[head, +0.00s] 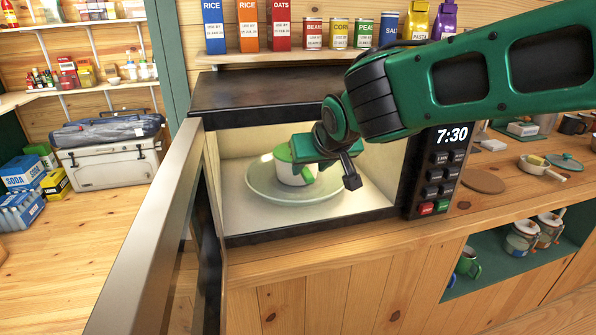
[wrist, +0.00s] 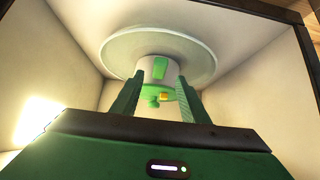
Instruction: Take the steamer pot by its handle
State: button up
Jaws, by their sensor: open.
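The steamer pot (head: 287,176) is white with green parts and sits on a round glass plate (head: 262,190) inside the open microwave. Its green handle (head: 307,175) faces the right side in the head view. In the wrist view the pot (wrist: 148,72) appears between the fingers, with its green handle (wrist: 160,68) and a green lid with a knob (wrist: 154,101). My gripper (head: 322,160) is inside the microwave, beside the pot on its handle side. In the wrist view my gripper (wrist: 158,88) is open, its fingers apart on either side of the handle. I cannot tell whether they touch the pot.
The microwave door (head: 160,235) stands open toward me on the left. The control panel (head: 440,175) is right of the opening. Tins and boxes line a shelf (head: 262,57) above. A pan (head: 540,168) and a round board (head: 482,181) lie on the counter at right.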

aim_at(306, 170)
jog(key=shift+w+r+x, duration=0.1)
jog(key=shift+w+x, duration=0.05)
jog(key=shift+x, duration=1.15)
jog(key=shift+w+r+x, duration=0.1)
jog(key=shift+r+x, duration=0.05)
jog(key=shift+x, duration=1.15)
grip_shut()
